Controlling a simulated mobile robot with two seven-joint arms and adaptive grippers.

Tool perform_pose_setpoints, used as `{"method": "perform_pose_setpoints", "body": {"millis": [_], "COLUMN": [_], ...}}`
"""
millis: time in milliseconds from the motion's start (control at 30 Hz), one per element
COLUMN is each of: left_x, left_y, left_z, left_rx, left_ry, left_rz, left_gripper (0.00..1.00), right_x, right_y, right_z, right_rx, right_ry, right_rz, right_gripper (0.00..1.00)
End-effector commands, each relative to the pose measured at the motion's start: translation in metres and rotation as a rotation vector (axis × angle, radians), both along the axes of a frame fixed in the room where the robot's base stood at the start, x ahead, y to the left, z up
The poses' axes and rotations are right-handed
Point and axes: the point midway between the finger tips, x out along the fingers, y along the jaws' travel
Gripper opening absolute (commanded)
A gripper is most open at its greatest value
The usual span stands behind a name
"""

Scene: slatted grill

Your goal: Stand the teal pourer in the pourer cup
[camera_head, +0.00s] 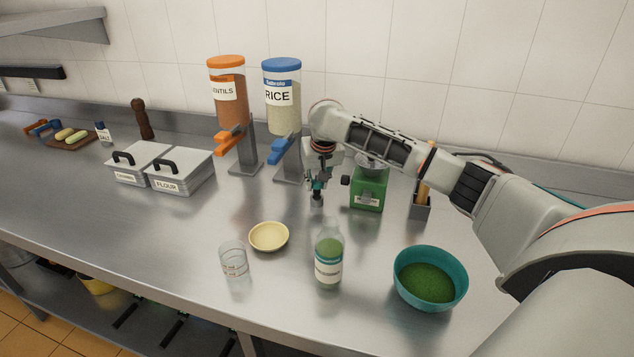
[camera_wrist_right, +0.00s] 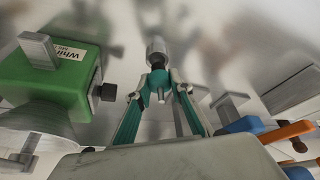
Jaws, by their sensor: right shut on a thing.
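My right gripper (camera_head: 318,181) points straight down near the middle of the counter, shut on the teal pourer (camera_wrist_right: 158,77), which shows as a small teal piece between the fingertips in the right wrist view. Much of the pourer is hidden by the fingers. A small grey pourer cup (camera_head: 316,200) is directly below the fingertips; it also shows past the pourer in the wrist view (camera_wrist_right: 156,46). The pourer and cup line up and look touching, but I cannot tell how deep the pourer sits. My left gripper is not in view.
A green scale (camera_head: 367,193) stands just right of the gripper, and the rice dispenser (camera_head: 282,97) stands behind left. A bottle (camera_head: 328,262), cream bowl (camera_head: 268,237), glass (camera_head: 233,261) and teal bowl (camera_head: 431,252) are in front.

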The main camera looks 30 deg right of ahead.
Motion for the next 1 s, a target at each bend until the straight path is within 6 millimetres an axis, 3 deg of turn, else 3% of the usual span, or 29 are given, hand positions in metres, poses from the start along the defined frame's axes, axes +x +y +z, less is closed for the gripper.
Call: {"method": "perform_pose_setpoints", "body": {"millis": [1000], "left_x": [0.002], "left_y": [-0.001], "left_z": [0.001], "left_rx": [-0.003], "left_ry": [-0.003], "left_rz": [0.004], "left_gripper": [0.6], "right_x": [0.0], "right_y": [0.0], "right_z": [-0.014], "right_rx": [0.0], "right_ry": [0.0], "right_rz": [-0.001], "right_gripper": [0.0]}}
